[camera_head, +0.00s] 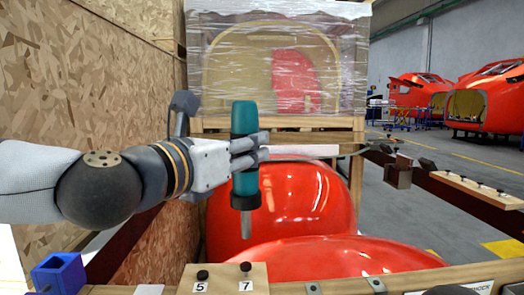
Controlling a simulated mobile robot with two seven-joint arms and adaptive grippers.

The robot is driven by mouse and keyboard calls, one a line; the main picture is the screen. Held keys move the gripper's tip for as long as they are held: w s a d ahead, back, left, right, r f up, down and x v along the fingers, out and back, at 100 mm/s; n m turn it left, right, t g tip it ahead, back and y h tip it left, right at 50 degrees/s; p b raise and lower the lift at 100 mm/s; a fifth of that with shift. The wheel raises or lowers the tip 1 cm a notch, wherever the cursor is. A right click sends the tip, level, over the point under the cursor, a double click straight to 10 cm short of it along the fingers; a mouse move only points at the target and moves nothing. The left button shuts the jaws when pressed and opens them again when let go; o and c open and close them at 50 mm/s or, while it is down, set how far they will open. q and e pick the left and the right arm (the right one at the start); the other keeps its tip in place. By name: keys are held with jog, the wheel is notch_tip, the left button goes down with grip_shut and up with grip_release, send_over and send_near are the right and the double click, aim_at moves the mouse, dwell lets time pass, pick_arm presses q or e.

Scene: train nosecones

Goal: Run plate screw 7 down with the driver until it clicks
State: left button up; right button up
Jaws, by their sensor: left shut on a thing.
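My left gripper (262,148) comes in from the left and is shut around the teal body of the driver (245,185). The driver hangs upright with its grey bit pointing down. The bit's tip is above plate screw 7 (246,267) and apart from it, with a visible gap. Screw 7 is a black-headed screw standing on a light wooden plate (224,281), above a label "7". A second black screw, screw 5 (202,275), stands to its left above a label "5".
A blue block-like holder (60,274) stands at the lower left. Red nosecones (290,205) lie behind the plate. A wooden strip with several dark screws (478,187) is on the right rail. A chipboard wall (80,80) closes off the left.

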aim_at(238, 195)
pick_arm(q)
jog(key=shift+r, duration=0.15)
jog(key=shift+a, duration=0.15)
pick_arm(e)
jog(key=shift+d, duration=0.15)
pick_arm(q)
jog(key=shift+w, duration=0.1)
notch_tip(238, 195, down, 4)
jog(key=shift+r+b, duration=0.1)
jog(key=shift+b, duration=0.55)
jog(key=shift+f+b, duration=0.45)
jog(key=shift+f, duration=0.55)
pick_arm(e)
jog(key=shift+s+f+g, duration=0.5)
jog(key=shift+s+f, duration=0.8)
pick_arm(q)
jog(key=shift+f+b, duration=0.5)
jog(key=shift+f, duration=0.8)
pick_arm(e)
jog(key=shift+s+f, duration=0.5)
jog(key=shift+f, duration=0.05)
pick_arm(q)
jog(key=shift+r, duration=0.15)
